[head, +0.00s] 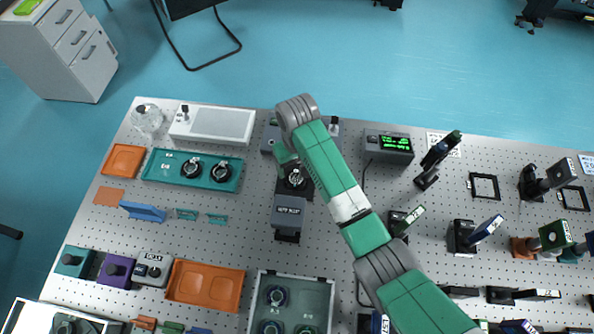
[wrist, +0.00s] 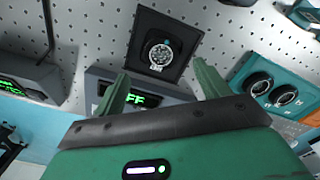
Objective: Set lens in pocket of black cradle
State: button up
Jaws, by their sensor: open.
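A black square cradle (head: 308,192) sits on the optical table, partly hidden by my gripper in the head view. In the wrist view the black cradle (wrist: 183,24) shows a round silver-faced lens (wrist: 160,54) in a dark ring at its middle. The lens appears to sit in the pocket; how deep it sits I cannot tell. My gripper (wrist: 161,72) is open, its two green fingers apart on either side of the near edge of the cradle, with nothing between them. In the head view my gripper (head: 288,158) is beside the cradle.
A teal tray (head: 228,185) with two round lenses stands to the left. A grey labelled box (head: 289,208) stands just in front of the cradle. A grey device with a green display (head: 389,146) is to the right. An orange tray (head: 205,286) and a grey-green case (head: 322,290) lie in front.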

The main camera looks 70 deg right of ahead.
notch_tip(320, 180, up, 5)
jog(key=shift+f, duration=0.1)
dwell(0.4)
